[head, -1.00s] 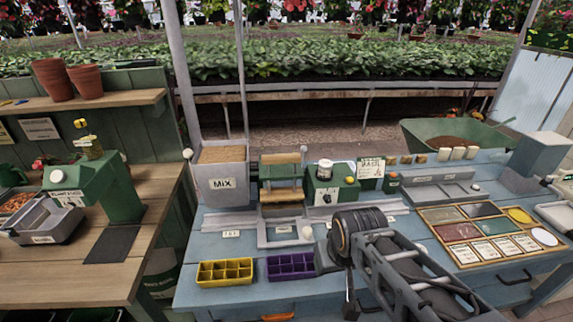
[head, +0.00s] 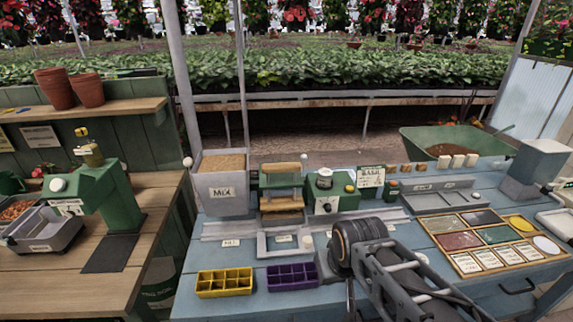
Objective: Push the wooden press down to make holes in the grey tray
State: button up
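The wooden press (head: 282,204) stands at the back middle of the blue bench. It has a green frame (head: 265,183), a wooden top bar (head: 280,168) and wooden blocks lower down. A grey open frame (head: 263,243) lies in front of it on the bench. I cannot make out a grey tray with certainty under the press; the space under its blocks is too small and dark to tell. My arm reaches in from the lower right, in front of the bench and apart from the press. My gripper's fingers cannot be seen.
A yellow tray (head: 225,284) and a purple tray (head: 292,278) with empty cells sit at the bench's front. The MIX bin (head: 222,190) stands left of the press, a green box with a dial (head: 326,205) right of it. A framed sample board (head: 467,264) lies at right.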

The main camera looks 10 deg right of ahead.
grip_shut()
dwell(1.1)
